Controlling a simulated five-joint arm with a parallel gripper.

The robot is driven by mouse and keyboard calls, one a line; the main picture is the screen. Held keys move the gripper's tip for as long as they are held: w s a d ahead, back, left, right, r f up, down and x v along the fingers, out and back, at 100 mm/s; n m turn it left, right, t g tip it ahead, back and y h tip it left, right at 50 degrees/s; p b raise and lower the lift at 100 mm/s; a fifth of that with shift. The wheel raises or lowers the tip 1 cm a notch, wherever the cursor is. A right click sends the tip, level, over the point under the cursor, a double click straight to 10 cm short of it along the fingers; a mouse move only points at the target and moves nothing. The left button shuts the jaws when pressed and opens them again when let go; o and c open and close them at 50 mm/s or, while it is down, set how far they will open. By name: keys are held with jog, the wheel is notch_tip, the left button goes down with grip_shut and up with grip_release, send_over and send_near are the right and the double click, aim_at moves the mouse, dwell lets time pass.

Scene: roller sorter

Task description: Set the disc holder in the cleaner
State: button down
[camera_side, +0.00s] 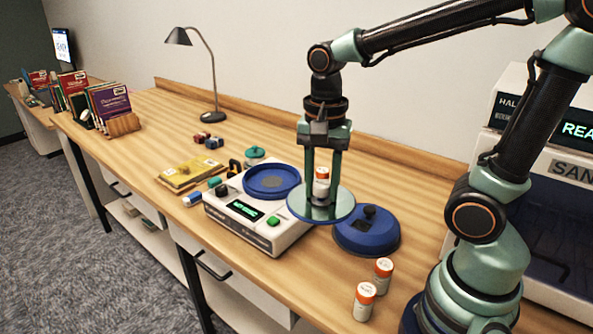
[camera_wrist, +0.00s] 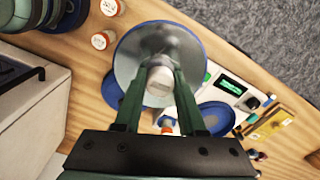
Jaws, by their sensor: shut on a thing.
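The gripper is shut on the post and the disc hangs about level. It also shows in the wrist view (camera_wrist: 125,65), with the white post between my fingers (camera_wrist: 160,72). The cleaner, a white box (camera_side: 257,237) with a round blue basin (camera_side: 272,181), stands just left of the disc. The basin looks empty. The disc overlaps the cleaner's right edge in the side view; its height above the table is hard to tell.
A blue lid with a black knob (camera_side: 366,231) lies right of the cleaner. Two white bottles with orange caps (camera_side: 365,300) stand near the front edge. A yellow packet (camera_side: 190,172), small coloured items and a lamp (camera_side: 213,90) are to the left. A large machine stands at the right.

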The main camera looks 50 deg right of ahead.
jog(key=w+d+r, duration=0.2)
jog(key=w+r, duration=0.2)
jog(key=w, duration=0.3)
jog(key=w+d+r, duration=0.2)
jog(key=w+r, duration=0.1)
jog(key=w, duration=0.4)
jog(key=r, duration=0.1)
send_over(272, 181)
notch_tip(272, 181, down, 20)
jog(key=shift+a+r, duration=0.1)
jog(key=c, duration=0.5)
grip_release()
